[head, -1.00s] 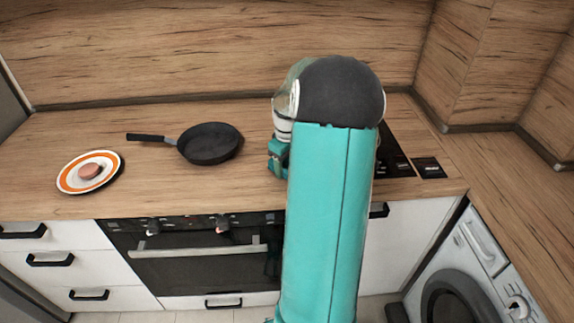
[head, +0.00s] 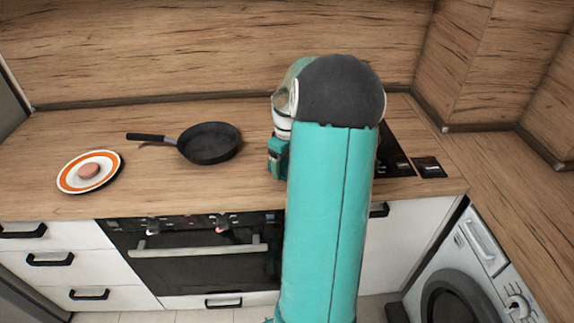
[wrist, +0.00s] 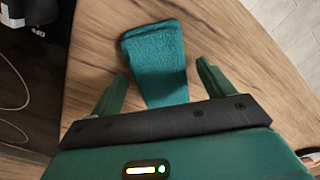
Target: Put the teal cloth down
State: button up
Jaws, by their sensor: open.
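The teal cloth (wrist: 153,48) shows in the wrist view as a folded strip on the wooden counter (wrist: 225,45). Its near end runs between the fingers and is hidden behind the dark bar of my gripper (wrist: 161,72). The gripper is open, one finger on each side of the cloth, with a gap visible on both sides. In the head view my arm covers the cloth, and only part of my wrist shows beside the arm, over the counter.
A black frying pan (head: 210,143) and an orange-rimmed plate (head: 66,176) with a pink round item (head: 89,171) stand on the counter to the left. A dark hob (head: 395,158) is partly hidden behind my arm. The counter's front edge is close.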

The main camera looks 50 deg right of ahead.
aim_at(287, 165)
notch_tip(287, 165, up, 11)
dwell(0.3)
jog(key=w+a+r+t+h, duration=0.1)
jog(key=a+r, duration=0.2)
jog(key=a, duration=0.8)
jog(key=w+a+r+t+h, duration=0.15)
jog(key=a+r, duration=0.25)
jog(key=a, duration=0.8)
jog(key=s+a+f+t+y, duration=0.1)
jog(key=s+a, duration=0.4)
jog(key=a, duration=0.4)
jog(key=s+a+t+y, duration=0.1)
jog(key=s+a+t, duration=0.1)
jog(key=s+a, duration=0.3)
jog(key=a, duration=0.4)
jog(key=shift+a+f+n, duration=0.25)
jog(key=shift+f+n, duration=0.1)
jog(key=shift+n, duration=0.05)
jog(key=shift+o, duration=0.6)
jog(key=shift+d+y, duration=0.1)
jog(key=shift+y, duration=0.15)
